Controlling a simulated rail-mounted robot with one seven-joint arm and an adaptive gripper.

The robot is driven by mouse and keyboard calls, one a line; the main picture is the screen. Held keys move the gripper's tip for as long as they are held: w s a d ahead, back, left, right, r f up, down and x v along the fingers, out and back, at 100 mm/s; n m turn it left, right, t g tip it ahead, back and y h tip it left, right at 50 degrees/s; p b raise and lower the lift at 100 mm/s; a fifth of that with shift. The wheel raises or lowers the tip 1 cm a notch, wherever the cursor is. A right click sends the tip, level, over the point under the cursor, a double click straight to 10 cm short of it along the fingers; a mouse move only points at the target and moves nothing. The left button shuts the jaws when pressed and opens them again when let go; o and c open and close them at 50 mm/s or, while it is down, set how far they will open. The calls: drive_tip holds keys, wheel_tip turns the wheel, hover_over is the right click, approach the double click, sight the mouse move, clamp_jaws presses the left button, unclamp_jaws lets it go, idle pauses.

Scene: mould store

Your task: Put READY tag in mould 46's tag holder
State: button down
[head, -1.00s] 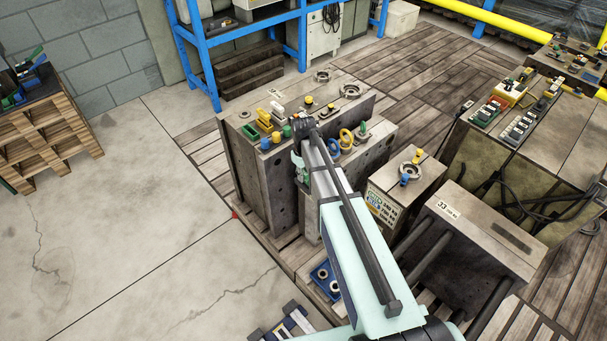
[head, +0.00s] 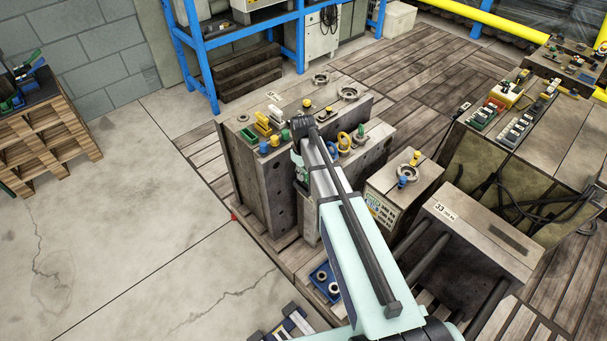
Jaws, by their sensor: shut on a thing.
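My arm reaches from the bottom of the head view up to the large grey moulds, its far end above their near side. My gripper is not visible; the arm covers that place, so what it holds is hidden. I cannot make out a READY tag. No plate reads clearly as 46. The large back mould (head: 245,180) has a small plate (head: 273,95) whose number is too small to read. A smaller mould (head: 417,175) to the right carries a green and white panel (head: 382,210). The tag holder cannot be made out.
A mould marked 33 (head: 480,235) with thick dark bars stands at the right. Cables hang from the mould (head: 530,160) behind it. A blue tray (head: 325,281) with round parts lies low beside my arm. A blue rack (head: 207,60) stands behind. The floor at left is open.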

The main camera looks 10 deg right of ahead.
drive_tip(key=shift+a+r+p, duration=0.15)
drive_tip(key=shift+r+p, duration=0.5)
drive_tip(key=shift+r, duration=0.55)
drive_tip(key=shift+f, duration=0.1)
drive_tip(key=shift+f+b, duration=0.6)
drive_tip(key=shift+f, duration=0.6)
drive_tip(key=shift+f+b, duration=0.35)
drive_tip(key=shift+f, duration=0.6)
idle(1.0)
drive_tip(key=c, duration=1)
unclamp_jaws()
drive_tip(key=shift+d+f, duration=0.15)
drive_tip(key=shift+d, duration=0.05)
drive_tip(key=shift+a, duration=0.1)
